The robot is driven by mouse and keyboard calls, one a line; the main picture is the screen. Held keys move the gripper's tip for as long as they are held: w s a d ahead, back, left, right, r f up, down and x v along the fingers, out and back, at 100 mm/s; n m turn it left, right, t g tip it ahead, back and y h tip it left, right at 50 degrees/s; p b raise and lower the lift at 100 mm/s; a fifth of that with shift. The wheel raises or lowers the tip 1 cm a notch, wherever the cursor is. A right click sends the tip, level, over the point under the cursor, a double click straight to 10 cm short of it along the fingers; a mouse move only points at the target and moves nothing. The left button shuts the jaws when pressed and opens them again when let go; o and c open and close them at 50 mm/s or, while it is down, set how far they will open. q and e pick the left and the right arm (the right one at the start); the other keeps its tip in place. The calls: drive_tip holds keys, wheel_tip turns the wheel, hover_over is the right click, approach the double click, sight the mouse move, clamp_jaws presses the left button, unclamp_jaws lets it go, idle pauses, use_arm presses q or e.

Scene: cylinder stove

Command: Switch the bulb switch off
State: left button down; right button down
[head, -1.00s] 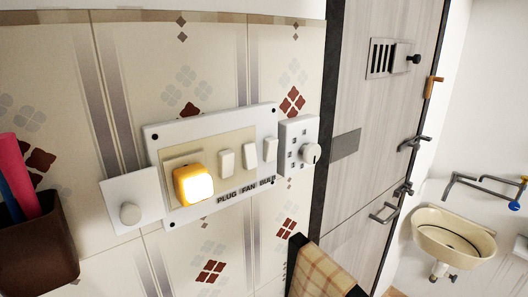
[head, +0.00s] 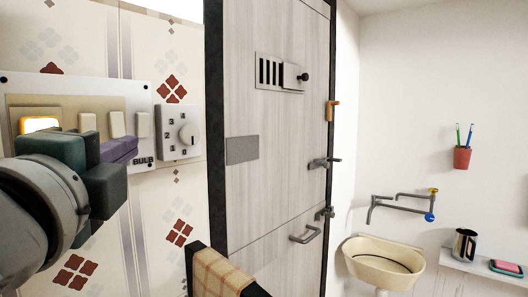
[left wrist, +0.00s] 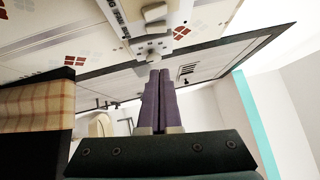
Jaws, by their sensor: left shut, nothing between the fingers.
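The white switch panel (head: 70,84) is on the tiled wall at the left of the head view. Its lit yellow switch (head: 40,125) is partly hidden by my gripper. Several white rockers stand to the right, the rightmost being the bulb switch (head: 142,125), above the word BULB. My left gripper (head: 134,148) is in front of the panel's lower part, its purple fingers shut and empty. Their tips appear just below and left of the bulb switch; contact cannot be told. In the left wrist view, the shut fingers (left wrist: 160,72) point toward the panel's end. My right gripper is not in view.
A white dial plate (head: 170,146) with a round knob (head: 189,134) is right of the panel. A checked cloth (head: 220,275) hangs low in front. A grey door (head: 270,180) with handles and a basin (head: 384,265) are farther right.

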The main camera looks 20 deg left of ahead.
use_arm(q)
drive_tip(key=shift+r, duration=0.1)
drive_tip(key=p, duration=0.4)
approach(149, 122)
drive_tip(key=w+d, duration=0.2)
drive_tip(key=w, duration=0.1)
drive_tip(key=w+a, duration=0.1)
drive_tip(key=w+a+r+p, duration=0.1)
drive_tip(key=a, duration=0.1)
drive_tip(key=shift+p, duration=0.3)
drive_tip(key=shift+w+a+f, duration=0.15)
drive_tip(key=shift+a, duration=0.4)
